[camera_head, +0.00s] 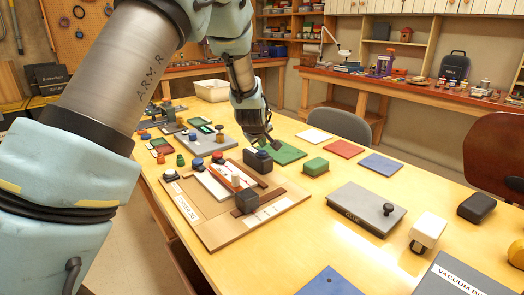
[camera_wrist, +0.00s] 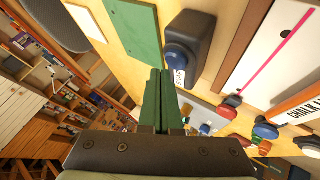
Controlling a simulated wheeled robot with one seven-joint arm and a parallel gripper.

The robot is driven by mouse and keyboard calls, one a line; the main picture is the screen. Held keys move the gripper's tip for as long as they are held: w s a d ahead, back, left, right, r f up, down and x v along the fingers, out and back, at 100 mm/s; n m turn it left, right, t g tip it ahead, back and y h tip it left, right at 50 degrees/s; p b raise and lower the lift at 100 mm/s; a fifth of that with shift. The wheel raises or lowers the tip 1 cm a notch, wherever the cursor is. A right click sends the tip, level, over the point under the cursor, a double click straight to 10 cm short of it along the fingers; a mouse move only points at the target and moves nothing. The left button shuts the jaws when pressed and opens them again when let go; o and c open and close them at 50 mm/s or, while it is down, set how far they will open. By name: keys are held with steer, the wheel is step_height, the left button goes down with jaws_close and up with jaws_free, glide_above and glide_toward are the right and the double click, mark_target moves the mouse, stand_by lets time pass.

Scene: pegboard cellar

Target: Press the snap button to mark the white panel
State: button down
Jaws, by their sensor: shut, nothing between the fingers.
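The snap button is a blue cap (camera_wrist: 182,62) on a black block (camera_wrist: 192,32) in the wrist view, with a small white label partly readable beside it. In the head view the black block (camera_head: 256,166) stands at the board's far edge. The white panel (camera_wrist: 272,35) carries a straight pink line in the wrist view; in the head view the panel (camera_head: 214,187) lies on the tan board, partly covered. My gripper (camera_head: 273,145) is shut and empty, above and just beyond the block. In the wrist view its fingertips (camera_wrist: 159,73) are together, left of the blue cap and apart from it in the picture.
The tan board (camera_head: 275,221) also bears dark rails and a black block (camera_head: 247,200). Green, red and blue flat pieces lie beyond, with a green block (camera_head: 315,167). A grey metal box (camera_head: 366,209) stands to the right. Several small coloured items crowd the table's left.

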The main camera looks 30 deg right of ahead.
mark_target(262, 153)
steer(key=shift+r, duration=0.1)
steer(key=shift+r+p, duration=1.6)
steer(key=shift+r, duration=0.9)
steer(key=s+a+m+g+y, duration=0.1)
steer(key=s+a+g+y, duration=0.2)
steer(key=a, duration=2.4)
steer(key=s+a+m+g+y, duration=0.1)
steer(key=s+a+g+y, duration=0.1)
steer(key=s+a, duration=1.3)
steer(key=shift+s+a+r+m+g, duration=0.25)
steer(key=shift+a+m+g, duration=0.15)
steer(key=shift+a, duration=0.7)
